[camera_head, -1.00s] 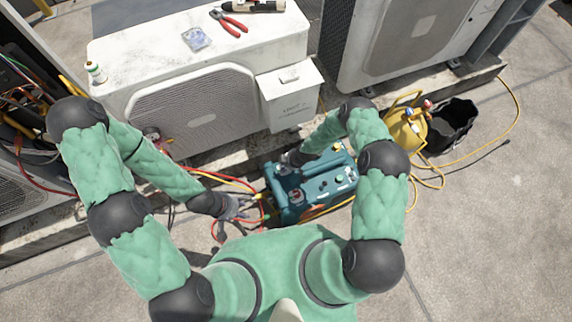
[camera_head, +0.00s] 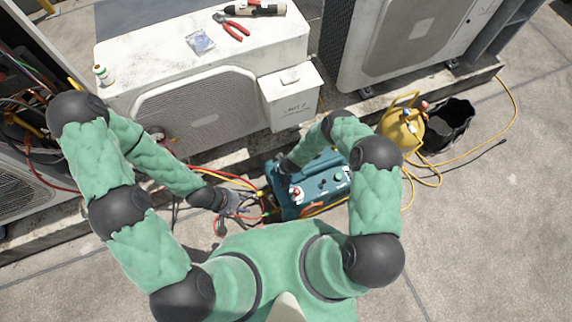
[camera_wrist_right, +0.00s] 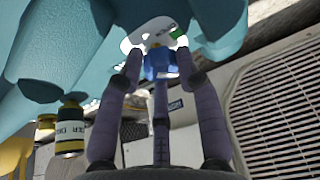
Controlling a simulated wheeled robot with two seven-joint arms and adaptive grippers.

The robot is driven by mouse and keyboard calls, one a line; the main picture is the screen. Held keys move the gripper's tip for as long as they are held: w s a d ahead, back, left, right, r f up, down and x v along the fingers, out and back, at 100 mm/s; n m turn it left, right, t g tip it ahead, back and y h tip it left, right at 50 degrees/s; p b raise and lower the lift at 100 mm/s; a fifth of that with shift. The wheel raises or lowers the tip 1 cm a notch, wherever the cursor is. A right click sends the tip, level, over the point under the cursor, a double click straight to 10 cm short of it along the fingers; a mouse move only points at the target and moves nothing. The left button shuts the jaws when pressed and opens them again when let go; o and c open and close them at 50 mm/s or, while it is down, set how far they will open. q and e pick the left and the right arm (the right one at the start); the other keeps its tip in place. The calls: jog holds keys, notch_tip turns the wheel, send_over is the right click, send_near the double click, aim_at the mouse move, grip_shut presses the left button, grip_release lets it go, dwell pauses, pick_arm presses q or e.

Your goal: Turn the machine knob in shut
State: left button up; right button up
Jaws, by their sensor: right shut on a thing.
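The teal machine (camera_head: 322,186) stands on the ground in front of the white condenser, with knobs and a red-and-white dial on top. In the right wrist view its blue knob (camera_wrist_right: 160,62) sits before a white plate (camera_wrist_right: 150,33) with lettering and a green mark. My right gripper (camera_wrist_right: 157,68) has its purple fingers closed around this knob. In the head view the right hand is at the machine's far left side and its fingertips are hidden. My left gripper (camera_head: 232,203) is beside the machine's left end, near the hoses; its finger opening is unclear.
Red and yellow hoses (camera_head: 228,178) run from the condenser (camera_head: 200,100) to the machine's left. A yellow cylinder (camera_head: 402,130) and black bucket (camera_head: 450,125) stand to the right. Red pliers (camera_head: 232,27) lie on the condenser.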

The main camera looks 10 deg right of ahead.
jog(key=m+h+b, duration=0.1)
jog(key=m, duration=0.1)
jog(key=a+m, duration=0.1)
jog(key=m, duration=0.2)
jog(key=shift+w+h+b, duration=0.2)
jog(key=shift+h+b, duration=0.2)
jog(key=shift+w+d+r+m+h+b, duration=0.15)
jog(key=shift+m+h+b, duration=0.1)
jog(key=shift+m, duration=0.45)
jog(key=shift+w+a+f+m+h+b, duration=0.1)
jog(key=shift+m+h+b, duration=0.15)
jog(key=shift+m, duration=0.45)
jog(key=shift+w+d+r+m, duration=0.1)
jog(key=shift+w+r+m, duration=0.1)
jog(key=shift+m, duration=0.1)
jog(key=o, duration=1.1)
jog(key=shift+f, duration=0.1)
jog(key=shift+s+g, duration=0.1)
jog(key=shift+g, duration=0.2)
jog(key=shift+s+f, duration=0.1)
jog(key=shift+s, duration=0.1)
